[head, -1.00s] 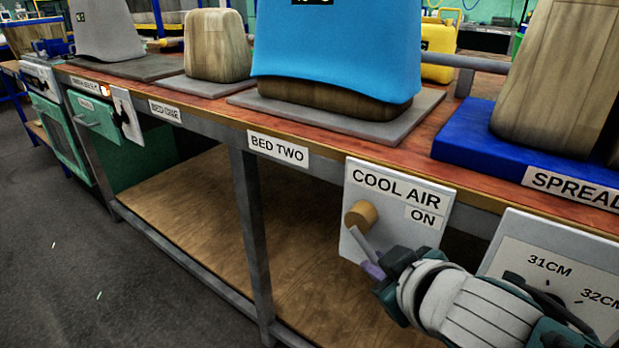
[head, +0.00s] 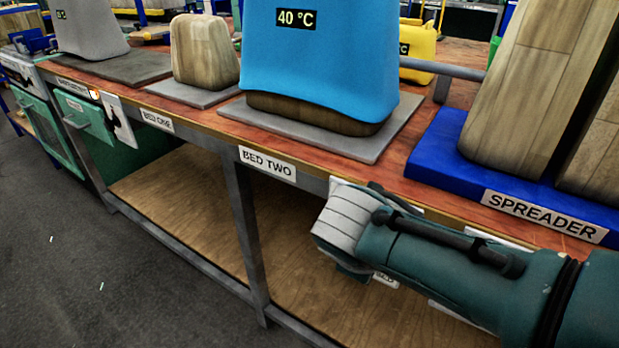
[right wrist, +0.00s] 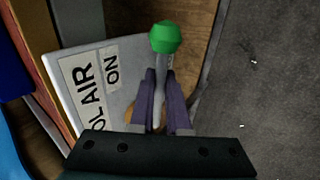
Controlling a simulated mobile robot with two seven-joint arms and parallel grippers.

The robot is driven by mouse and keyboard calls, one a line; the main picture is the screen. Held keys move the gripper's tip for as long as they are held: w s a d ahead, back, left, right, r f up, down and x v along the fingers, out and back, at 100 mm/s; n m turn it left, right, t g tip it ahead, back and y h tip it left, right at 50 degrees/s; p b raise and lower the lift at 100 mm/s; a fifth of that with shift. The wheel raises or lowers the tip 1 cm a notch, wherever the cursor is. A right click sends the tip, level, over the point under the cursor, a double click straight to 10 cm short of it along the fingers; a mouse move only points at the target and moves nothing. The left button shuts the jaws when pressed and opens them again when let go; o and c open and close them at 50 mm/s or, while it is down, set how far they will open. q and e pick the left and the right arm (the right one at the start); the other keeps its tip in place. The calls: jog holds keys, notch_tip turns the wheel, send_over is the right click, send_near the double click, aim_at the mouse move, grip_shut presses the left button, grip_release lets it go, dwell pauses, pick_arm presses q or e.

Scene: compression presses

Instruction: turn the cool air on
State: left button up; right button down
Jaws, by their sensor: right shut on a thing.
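The cool air panel (right wrist: 100,85) is a white plate with "ON" beside its name, at the left in the right wrist view. A grey lever with a green end knob (right wrist: 166,38) stands out in front of it. The purple fingers of my right gripper (right wrist: 158,88) are closed on the lever's shaft, below the knob. In the head view, my right wrist and forearm cover most of the panel, the lever and the fingertips. My left gripper is not in view.
The bench edge carries a "BED TWO" label (head: 267,163). Above it stands a blue cover (head: 325,65) reading 40 °C. The blue spreader base (head: 440,155) is at right. A wooden lower shelf (head: 190,205) lies below, mostly clear.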

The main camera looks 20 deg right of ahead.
jog(key=shift+r, duration=0.15)
dwell(0.4)
jog(key=c, duration=1.2)
grip_release()
jog(key=shift+o, duration=0.2)
jog(key=shift+a+r+p, duration=0.1)
jog(key=shift+r+p, duration=0.3)
jog(key=p+v, duration=0.5)
jog(key=v, duration=0.4)
jog(key=shift+a+p, duration=0.2)
jog(key=shift+p, duration=0.15)
